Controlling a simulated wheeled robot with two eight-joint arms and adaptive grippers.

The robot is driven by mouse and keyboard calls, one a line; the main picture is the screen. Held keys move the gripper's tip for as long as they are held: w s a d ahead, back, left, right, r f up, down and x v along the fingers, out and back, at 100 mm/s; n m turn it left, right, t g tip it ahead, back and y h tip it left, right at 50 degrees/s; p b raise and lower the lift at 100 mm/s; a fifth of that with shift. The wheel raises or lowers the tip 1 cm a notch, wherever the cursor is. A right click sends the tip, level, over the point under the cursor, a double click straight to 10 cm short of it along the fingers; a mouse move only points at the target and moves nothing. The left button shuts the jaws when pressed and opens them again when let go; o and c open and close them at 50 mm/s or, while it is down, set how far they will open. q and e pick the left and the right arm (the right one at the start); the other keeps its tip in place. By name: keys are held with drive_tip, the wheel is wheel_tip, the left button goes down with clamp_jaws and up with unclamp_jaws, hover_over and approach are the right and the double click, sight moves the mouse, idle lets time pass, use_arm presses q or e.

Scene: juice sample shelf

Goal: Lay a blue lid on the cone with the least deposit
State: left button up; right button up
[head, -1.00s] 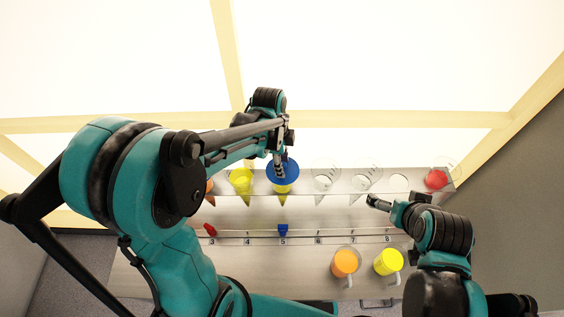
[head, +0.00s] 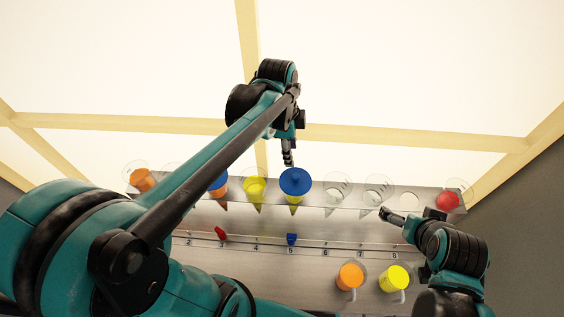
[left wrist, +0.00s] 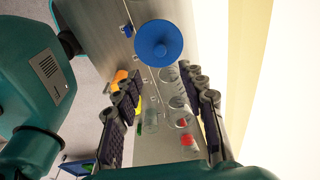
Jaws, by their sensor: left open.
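A blue lid (head: 295,181) lies over the top of the cone (head: 295,199) with yellow content, above mark 5. The lid also shows in the left wrist view (left wrist: 158,43), round with a small knob. My left gripper (head: 288,155) is open and empty just behind the lid, apart from it; its spread fingers show in the left wrist view (left wrist: 158,78). Another yellow cone (head: 254,188) stands uncovered to its left. A cone with orange and blue (head: 218,188) is partly hidden by my left arm. My right gripper (head: 385,213) is near the shelf's right part; its jaws are unclear.
Empty clear cones (head: 338,186) stand right of the lid, and a red-filled one (head: 447,200) is at the far right. A blue marker (head: 291,239) sits at 5, a red one (head: 220,233) at 3. Orange (head: 350,276) and yellow (head: 395,278) cups stand in front.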

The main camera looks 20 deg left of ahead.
use_arm(q)
drive_tip(key=s+a+n+t+y, duration=0.1)
drive_tip(key=s+n+t, duration=0.5)
drive_tip(key=n, duration=0.9)
drive_tip(key=s+a, duration=0.1)
drive_tip(key=s, duration=0.2)
drive_tip(key=shift+s+a+n+t, duration=0.25)
drive_tip(key=shift+a+n+t, duration=0.05)
drive_tip(key=shift+a, duration=0.1)
use_arm(e)
drive_tip(key=shift+s, duration=0.1)
use_arm(q)
drive_tip(key=shift+s, duration=0.1)
use_arm(e)
drive_tip(key=shift+s, duration=0.1)
